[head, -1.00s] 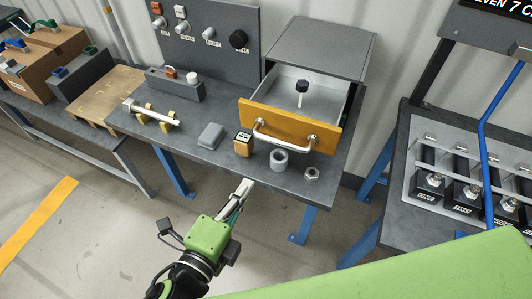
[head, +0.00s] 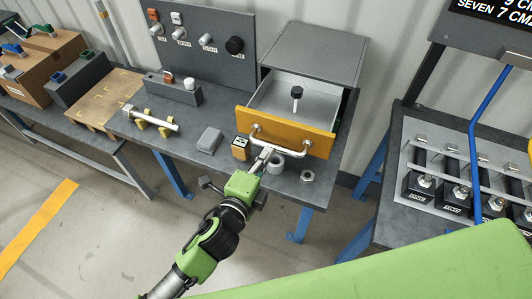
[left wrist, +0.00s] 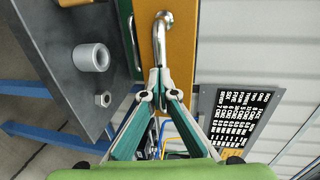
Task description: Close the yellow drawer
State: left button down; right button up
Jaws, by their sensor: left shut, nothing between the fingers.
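The yellow drawer (head: 290,130) stands pulled out of a grey cabinet (head: 316,55) on the workbench, with its inside showing. Its front carries a silver bar handle (head: 280,147). A black-knobbed part (head: 297,92) stands in the drawer. My left gripper (head: 265,154) is shut and empty, its fingertips at the left part of the handle. My right gripper is not in view.
A silver rod (head: 152,119) lies on yellow supports at left. A second bench (head: 400,220) stands at right.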

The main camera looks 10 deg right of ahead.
aim_at(278, 133)
pick_arm(q)
jog(key=shift+w, duration=0.1)
dwell(0.3)
